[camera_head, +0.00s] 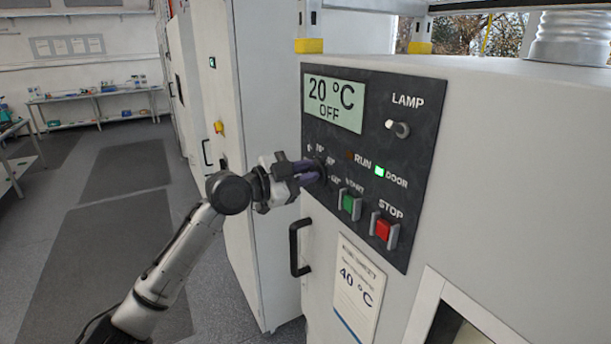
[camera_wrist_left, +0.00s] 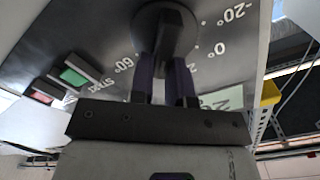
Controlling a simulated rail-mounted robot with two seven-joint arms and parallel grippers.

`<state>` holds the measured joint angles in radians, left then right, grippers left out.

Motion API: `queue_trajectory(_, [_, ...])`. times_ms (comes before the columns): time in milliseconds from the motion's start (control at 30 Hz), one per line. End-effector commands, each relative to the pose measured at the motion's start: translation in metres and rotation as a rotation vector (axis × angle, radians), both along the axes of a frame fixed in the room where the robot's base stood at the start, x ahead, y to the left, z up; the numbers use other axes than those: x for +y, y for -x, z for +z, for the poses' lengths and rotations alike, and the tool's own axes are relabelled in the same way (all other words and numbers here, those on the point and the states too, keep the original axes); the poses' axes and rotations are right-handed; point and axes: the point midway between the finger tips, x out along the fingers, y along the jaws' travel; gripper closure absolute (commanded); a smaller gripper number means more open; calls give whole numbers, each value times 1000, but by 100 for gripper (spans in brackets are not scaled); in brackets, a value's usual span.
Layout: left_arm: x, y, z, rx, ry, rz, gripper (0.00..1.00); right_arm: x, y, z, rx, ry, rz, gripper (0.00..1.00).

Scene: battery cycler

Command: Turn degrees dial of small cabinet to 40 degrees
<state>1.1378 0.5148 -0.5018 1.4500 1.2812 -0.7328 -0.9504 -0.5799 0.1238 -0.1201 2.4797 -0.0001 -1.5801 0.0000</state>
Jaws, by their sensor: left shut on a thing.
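The small cabinet (camera_head: 480,120) fills the right of the head view, with a dark control panel (camera_head: 345,225). Its display (camera_head: 333,101) reads 20 °C OFF. My left gripper (camera_head: 312,173) is at the panel below the display, shut on the degrees dial. In the left wrist view the dark dial (camera_wrist_left: 165,32) sits between the two purple fingers of the gripper (camera_wrist_left: 165,75). Marks -20°, 0° and 60° show around the dial; others are hidden by the fingers. A card (camera_head: 357,292) on the cabinet reads 40 °C. My right gripper is not in view.
To the right of the dial are the green START button (camera_head: 348,203), red STOP button (camera_head: 383,229) and LAMP switch (camera_head: 398,129). The green DOOR light (camera_head: 379,171) is lit. A black handle (camera_head: 294,248) sticks out below my gripper. Open floor lies left.

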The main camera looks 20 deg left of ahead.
Motion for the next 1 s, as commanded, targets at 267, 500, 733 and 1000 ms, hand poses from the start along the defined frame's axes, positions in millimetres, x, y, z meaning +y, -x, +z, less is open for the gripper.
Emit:
queue_trajectory(267, [0,0,1,-3,-3,-1,100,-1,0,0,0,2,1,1])
queue_trajectory(500, [0,0,1,-3,-2,-1,70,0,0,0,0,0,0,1])
queue_trajectory(733, [0,0,0,-2,-1,-1,57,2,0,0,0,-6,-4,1])
queue_trajectory(1000, [6,7,-1,-2,-2,1,57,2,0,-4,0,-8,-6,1])
